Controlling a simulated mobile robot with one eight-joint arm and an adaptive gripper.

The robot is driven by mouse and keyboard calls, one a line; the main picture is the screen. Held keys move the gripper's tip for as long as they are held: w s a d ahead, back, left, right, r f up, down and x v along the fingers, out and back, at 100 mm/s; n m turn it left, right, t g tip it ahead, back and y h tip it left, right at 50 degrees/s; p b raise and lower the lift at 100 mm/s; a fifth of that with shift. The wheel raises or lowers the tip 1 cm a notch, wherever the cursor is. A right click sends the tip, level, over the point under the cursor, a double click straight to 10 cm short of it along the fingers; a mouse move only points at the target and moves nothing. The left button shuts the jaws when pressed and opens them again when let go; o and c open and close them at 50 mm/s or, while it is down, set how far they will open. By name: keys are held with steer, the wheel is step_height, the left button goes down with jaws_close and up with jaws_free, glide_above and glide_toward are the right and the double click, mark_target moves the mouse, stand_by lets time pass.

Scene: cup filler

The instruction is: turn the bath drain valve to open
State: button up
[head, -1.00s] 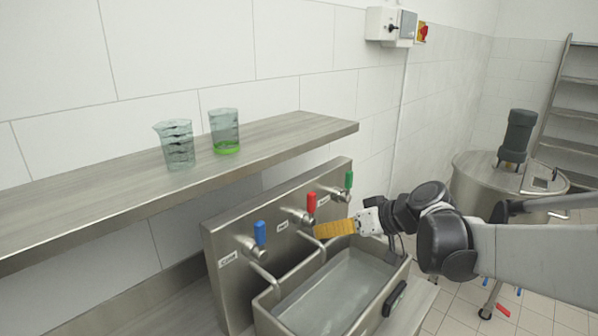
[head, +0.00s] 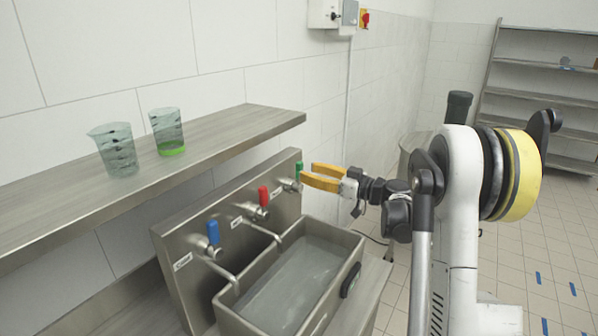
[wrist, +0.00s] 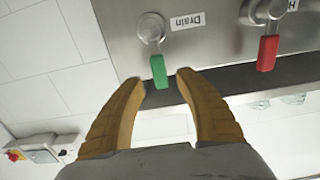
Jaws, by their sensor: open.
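The drain valve has a green handle (head: 299,170) at the right end of the steel tap panel (head: 178,284). In the wrist view its green handle (wrist: 158,72) hangs from a round steel hub, beside a label reading "Drain". My gripper (head: 308,176) is open, with its yellow fingers pointing at the green handle. In the wrist view the fingertips (wrist: 161,82) lie either side of the handle's free end in the picture. Contact cannot be made out. The red-handled valve (head: 263,196) and blue-handled valve (head: 213,232) are further left on the panel.
A steel bath (head: 226,312) with liquid stands below the taps. A shelf (head: 215,143) above holds two beakers, an emptier-looking one (head: 116,150) and one with green liquid (head: 167,132). A wall switch box (head: 325,14) and a rack (head: 530,97) are beyond.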

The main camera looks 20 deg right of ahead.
mark_target(302, 170)
steer(key=x, duration=0.4)
jaws_close()
